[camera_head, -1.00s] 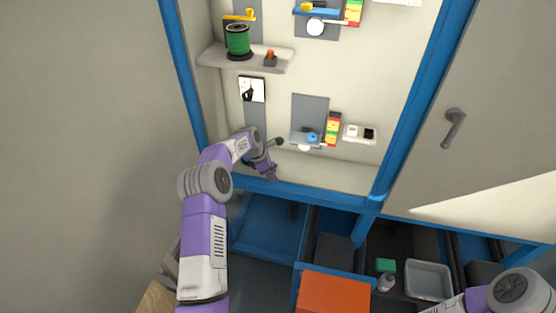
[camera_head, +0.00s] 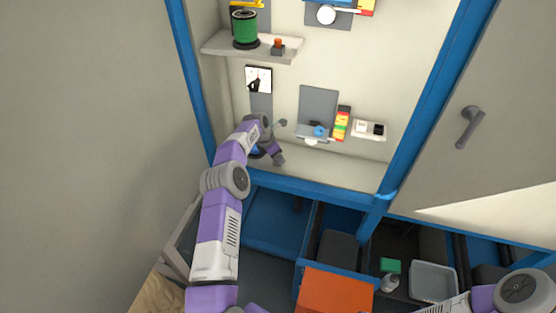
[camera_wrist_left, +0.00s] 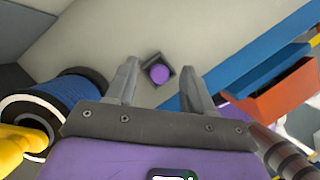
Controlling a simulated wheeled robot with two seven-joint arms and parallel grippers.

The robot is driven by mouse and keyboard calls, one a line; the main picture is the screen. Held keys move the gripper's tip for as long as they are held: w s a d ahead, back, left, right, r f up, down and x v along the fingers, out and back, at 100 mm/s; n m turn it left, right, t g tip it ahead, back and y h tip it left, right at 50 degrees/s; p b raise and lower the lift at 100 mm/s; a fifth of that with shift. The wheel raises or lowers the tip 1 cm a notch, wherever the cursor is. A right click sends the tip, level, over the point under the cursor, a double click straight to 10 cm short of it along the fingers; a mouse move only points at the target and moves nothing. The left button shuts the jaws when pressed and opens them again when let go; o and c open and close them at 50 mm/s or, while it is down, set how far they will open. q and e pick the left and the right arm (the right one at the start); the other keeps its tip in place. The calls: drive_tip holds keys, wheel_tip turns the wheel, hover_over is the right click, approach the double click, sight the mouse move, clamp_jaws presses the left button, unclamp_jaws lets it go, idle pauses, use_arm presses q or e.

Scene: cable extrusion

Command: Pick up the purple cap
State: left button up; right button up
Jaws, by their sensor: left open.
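The purple cap (camera_wrist_left: 159,73) shows in the left wrist view, seated in a small dark square holder (camera_wrist_left: 152,62) on a pale surface. My left gripper (camera_wrist_left: 160,66) is open and empty, with one finger on each side of the cap in the picture; the cap appears beyond the fingertips, not touched. In the head view my left gripper (camera_head: 279,142) is inside the lower part of the cabinet, and the cap is hidden there. My right gripper is out of view; only part of my right arm shows at the bottom right.
In the left wrist view a blue spool (camera_wrist_left: 74,88) stands left and a blue cabinet beam (camera_wrist_left: 255,72) runs along the right. In the head view a shelf (camera_head: 225,45) with a green spool (camera_head: 245,30) is above; an orange-red box (camera_head: 335,291) lies below.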

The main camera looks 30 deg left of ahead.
use_arm(q)
drive_tip(key=shift+c, duration=0.4)
clamp_jaws()
drive_tip(key=shift+r, duration=0.1)
wheel_tip(320, 180, up, 10)
drive_tip(key=p, duration=0.1)
drive_tip(key=shift+p, duration=0.4)
